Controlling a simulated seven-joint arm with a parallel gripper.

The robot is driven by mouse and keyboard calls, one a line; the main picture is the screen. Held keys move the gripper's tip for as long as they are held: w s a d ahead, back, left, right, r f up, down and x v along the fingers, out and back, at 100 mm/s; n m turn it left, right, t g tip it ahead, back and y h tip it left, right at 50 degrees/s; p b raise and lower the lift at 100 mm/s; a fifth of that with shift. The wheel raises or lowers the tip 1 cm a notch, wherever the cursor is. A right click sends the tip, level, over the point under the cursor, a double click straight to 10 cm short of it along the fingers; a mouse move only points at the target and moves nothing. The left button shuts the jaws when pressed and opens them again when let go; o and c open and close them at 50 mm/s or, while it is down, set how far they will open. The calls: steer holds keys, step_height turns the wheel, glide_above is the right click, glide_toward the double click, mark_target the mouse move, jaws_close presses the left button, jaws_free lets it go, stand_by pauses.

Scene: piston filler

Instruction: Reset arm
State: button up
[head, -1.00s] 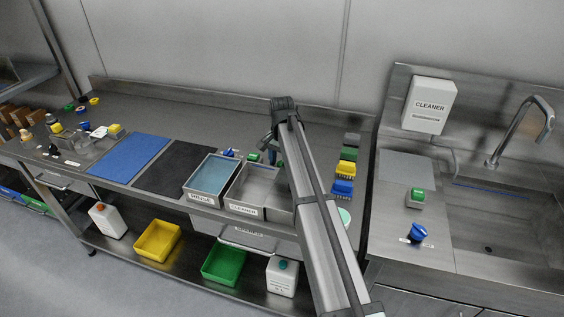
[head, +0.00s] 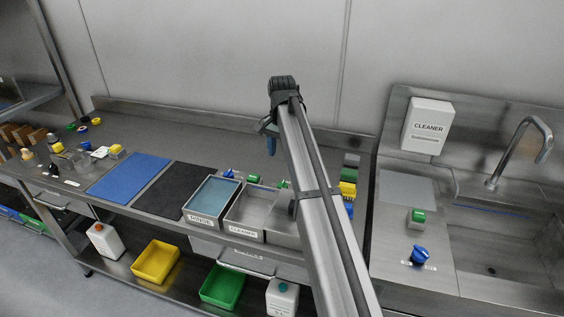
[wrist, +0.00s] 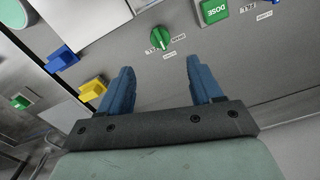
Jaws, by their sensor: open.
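My gripper (head: 268,137) is above the bench at the centre of the head view, seen partly from behind the arm. Its blue fingers are spread apart with nothing between them in the wrist view (wrist: 163,85). Beyond the fingers, a grey panel carries a green knob (wrist: 160,38) and a green DOSE button (wrist: 214,10). The fingers appear apart from both. My arm crosses the middle of the head view and hides part of the bench.
A rinse tray (head: 192,219) and a cleaner tray (head: 232,228) stand on the bench left of my arm. The cleaner dispenser (head: 428,126) and tap (head: 545,142) are farther right. Space above the bench looks clear.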

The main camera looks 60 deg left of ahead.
steer(key=shift+r, duration=0.5)
